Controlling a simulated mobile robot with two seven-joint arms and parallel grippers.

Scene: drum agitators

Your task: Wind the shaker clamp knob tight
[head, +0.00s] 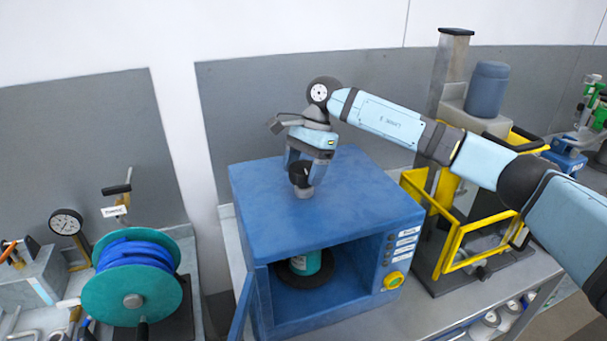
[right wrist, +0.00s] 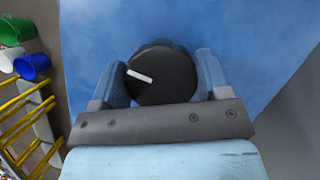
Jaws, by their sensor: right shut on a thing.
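The shaker (head: 330,215) is a blue box with an open front. Its black clamp knob (head: 300,172) stands on a short grey post on the top. My right gripper (head: 304,177) reaches down from above and is shut on the knob. In the right wrist view the round black knob (right wrist: 162,76), with a white mark line on its upper left, sits between the two blue-grey fingers (right wrist: 162,82). Inside the shaker a teal can (head: 306,262) stands on a dark round plate (head: 290,277). My left gripper is not in view.
A teal reel with blue hose (head: 133,280) stands at the left, with a dial gauge (head: 66,222) behind it. A yellow-framed machine (head: 455,215) stands close to the shaker's right. The shaker's labelled buttons and yellow-ringed button (head: 394,280) are on its right front. The shaker's top is otherwise clear.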

